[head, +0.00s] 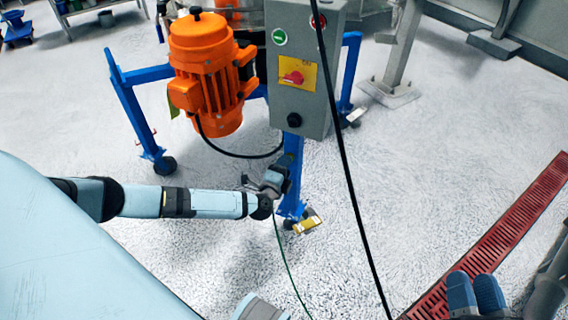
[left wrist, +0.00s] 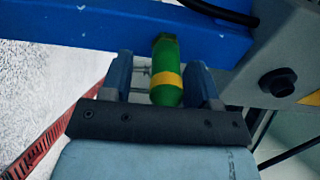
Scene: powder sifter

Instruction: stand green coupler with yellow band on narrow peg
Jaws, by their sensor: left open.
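The green coupler with the yellow band (left wrist: 165,72) shows in the left wrist view, its far end close to a blue beam (left wrist: 120,28). My left gripper (left wrist: 160,82) is open, with one finger on each side of the coupler and a gap on both sides. In the head view my left gripper (head: 275,180) is by the blue leg under the grey control box, and I cannot make out the coupler there. My right gripper (head: 475,293) is at the bottom right, its two fingers side by side; how far apart is unclear. I cannot identify the narrow peg.
The grey control box (head: 300,105) and orange motor (head: 208,75) are on the blue frame (head: 130,100). A black cable (head: 345,150) hangs in front. A red floor grate (head: 500,240) lies at right.

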